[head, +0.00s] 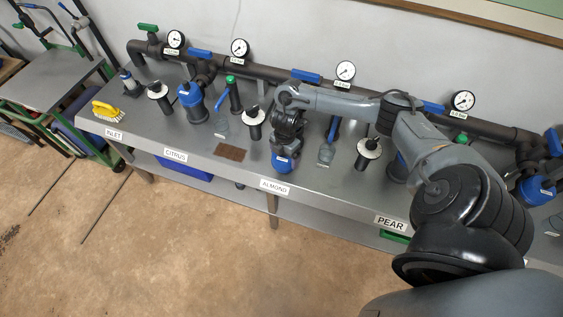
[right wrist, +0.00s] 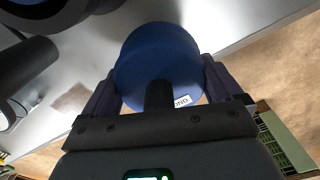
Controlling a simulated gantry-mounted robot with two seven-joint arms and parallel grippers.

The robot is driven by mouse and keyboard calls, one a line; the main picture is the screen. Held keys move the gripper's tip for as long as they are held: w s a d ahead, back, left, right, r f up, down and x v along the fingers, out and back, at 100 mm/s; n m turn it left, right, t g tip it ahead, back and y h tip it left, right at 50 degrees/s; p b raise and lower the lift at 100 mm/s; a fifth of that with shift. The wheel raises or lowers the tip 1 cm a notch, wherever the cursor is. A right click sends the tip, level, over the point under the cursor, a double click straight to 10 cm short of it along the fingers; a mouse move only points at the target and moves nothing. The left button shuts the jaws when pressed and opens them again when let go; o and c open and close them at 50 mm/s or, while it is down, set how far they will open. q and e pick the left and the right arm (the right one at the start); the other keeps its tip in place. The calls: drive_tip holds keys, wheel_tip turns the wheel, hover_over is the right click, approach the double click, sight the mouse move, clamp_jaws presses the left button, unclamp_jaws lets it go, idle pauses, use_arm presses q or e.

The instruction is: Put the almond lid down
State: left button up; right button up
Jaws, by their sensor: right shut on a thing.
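The blue almond lid (head: 284,164) is near the front edge of the bench, above the ALMOND label (head: 275,187) in the head view. My right gripper (head: 283,150) reaches down over it and is shut on it. In the right wrist view the round blue lid (right wrist: 160,52) sits between the two dark fingers of the gripper (right wrist: 160,88). A white tag ending in "OND" shows on its side. I cannot tell whether the lid touches the bench top. My left gripper is not in view.
The grey bench (head: 205,142) carries a dark pipe with gauges along its back. A black cylinder with a white disc (head: 254,116) and a clear bowl (head: 326,152) stand either side of my gripper. A brown mat (head: 231,152) lies left; a yellow brush (head: 106,108) lies farther left.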

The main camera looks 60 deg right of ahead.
sight(282, 160)
drive_tip(key=shift+w+f, duration=0.5)
drive_tip(key=shift+w, duration=0.1)
drive_tip(key=shift+f+b, duration=0.55)
drive_tip(key=shift+f, duration=1.4)
drive_tip(key=o, duration=0.7)
drive_tip(key=shift+r, duration=0.1)
